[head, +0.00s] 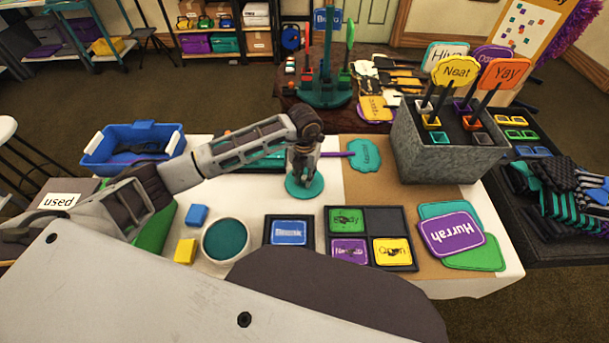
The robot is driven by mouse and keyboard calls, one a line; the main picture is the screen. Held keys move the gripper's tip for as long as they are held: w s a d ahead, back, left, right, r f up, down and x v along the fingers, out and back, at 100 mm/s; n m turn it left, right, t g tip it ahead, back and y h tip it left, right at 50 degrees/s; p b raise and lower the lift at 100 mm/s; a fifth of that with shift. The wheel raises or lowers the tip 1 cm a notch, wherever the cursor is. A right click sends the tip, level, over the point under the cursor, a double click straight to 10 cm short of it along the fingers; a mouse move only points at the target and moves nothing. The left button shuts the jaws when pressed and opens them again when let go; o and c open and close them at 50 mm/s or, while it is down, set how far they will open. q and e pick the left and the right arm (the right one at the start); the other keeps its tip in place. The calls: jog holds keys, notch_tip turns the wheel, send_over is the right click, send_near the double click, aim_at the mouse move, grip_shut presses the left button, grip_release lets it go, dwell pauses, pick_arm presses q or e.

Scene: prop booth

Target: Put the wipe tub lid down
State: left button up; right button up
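The wipe tub lid (305,190) is a round teal disc in the middle of the white-covered table. My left gripper (304,172) points down over the lid's middle, its fingertips at the lid. The fingers hide the lid's centre, and I cannot tell whether they are closed on it. I also cannot tell whether the lid rests on the table or is just above it. A round white-rimmed tub with a teal inside (226,240), likely the wipe tub, stands to the lower left of the lid. My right gripper is out of view.
Blue (197,215) and yellow (185,250) blocks lie left of the tub. A dark framed tray (372,213) and a blue-sign tray (288,240) lie in front. A grey sign bin (450,155) stands right, a blue basin (133,148) left.

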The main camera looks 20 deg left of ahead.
aim_at(305, 177)
pick_arm(q)
jog(key=o, duration=0.3)
notch_tip(305, 177, up, 12)
jog(key=shift+r, duration=0.15)
dwell(0.9)
dwell(0.6)
